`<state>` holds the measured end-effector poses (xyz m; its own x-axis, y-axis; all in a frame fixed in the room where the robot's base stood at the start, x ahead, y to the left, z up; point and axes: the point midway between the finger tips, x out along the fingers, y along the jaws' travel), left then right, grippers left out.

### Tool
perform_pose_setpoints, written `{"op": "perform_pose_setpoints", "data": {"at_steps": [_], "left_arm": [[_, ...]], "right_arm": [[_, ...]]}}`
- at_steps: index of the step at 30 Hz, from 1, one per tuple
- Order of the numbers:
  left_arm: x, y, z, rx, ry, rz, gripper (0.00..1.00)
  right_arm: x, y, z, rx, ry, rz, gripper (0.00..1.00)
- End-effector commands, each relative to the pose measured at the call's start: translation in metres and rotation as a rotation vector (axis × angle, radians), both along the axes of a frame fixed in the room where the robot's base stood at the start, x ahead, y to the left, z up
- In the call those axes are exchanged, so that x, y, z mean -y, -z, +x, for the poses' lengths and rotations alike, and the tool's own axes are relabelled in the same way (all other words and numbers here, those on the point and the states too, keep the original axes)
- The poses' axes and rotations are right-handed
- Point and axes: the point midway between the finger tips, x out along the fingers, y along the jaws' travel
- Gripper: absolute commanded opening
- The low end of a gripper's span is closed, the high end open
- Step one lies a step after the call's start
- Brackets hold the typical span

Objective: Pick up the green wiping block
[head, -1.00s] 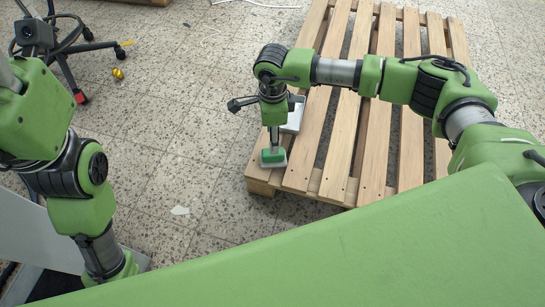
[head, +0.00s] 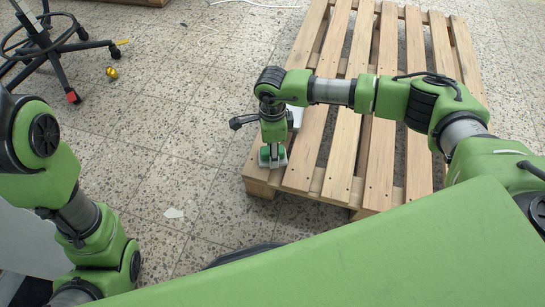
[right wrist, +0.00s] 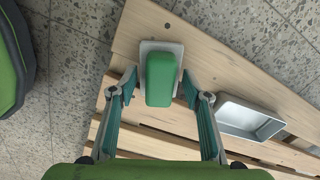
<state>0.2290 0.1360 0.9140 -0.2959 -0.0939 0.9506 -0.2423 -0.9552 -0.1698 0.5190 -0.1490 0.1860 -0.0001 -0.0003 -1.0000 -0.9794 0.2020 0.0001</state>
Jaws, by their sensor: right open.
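The green wiping block (head: 265,155) rests at the near left corner of the wooden pallet (head: 343,148), partly hidden by my right gripper (head: 274,158). In the right wrist view the block (right wrist: 160,78) has a rounded green top and a light grey base (right wrist: 148,46). My right gripper's fingers (right wrist: 160,90) are open, one on each side of the block, with a visible gap on both sides. I cannot tell how high the fingertips are over the pallet. My left arm shows at the left of the head view, but its gripper is out of frame.
A grey metal tray (right wrist: 248,118) lies on the pallet close to my right gripper, and shows partly behind my arm in the head view (head: 295,118). A black wheeled stand (head: 55,45) and a small yellow object (head: 112,73) are on the speckled floor. Much floor is clear.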

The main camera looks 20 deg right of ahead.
Motion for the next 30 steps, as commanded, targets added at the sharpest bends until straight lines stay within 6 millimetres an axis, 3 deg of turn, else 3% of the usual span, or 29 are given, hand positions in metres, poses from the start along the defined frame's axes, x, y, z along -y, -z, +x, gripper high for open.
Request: {"op": "perform_pose_setpoints", "data": {"at_steps": [8,12,13,23,30], "left_arm": [[0.000,-0.001,-0.001,0.003,0.000,0.000,0.65],[0.000,-0.001,-0.001,0.003,0.000,0.000,0.65],[0.000,-0.001,-0.001,0.003,0.000,0.000,0.65],[0.000,-0.001,-0.001,0.003,0.000,0.000,0.65],[-0.001,-0.006,0.002,-0.005,0.003,-0.004,0.65]], "right_arm": [[0.000,0.001,0.000,0.000,-0.001,0.000,0.42],[0.000,0.001,0.000,-0.001,-0.001,0.000,0.06],[0.000,0.001,0.000,-0.001,-0.001,0.000,0.02],[0.000,0.000,0.000,-0.001,0.000,0.000,0.00],[0.000,-0.011,0.000,0.000,0.000,0.000,0.00]]}}
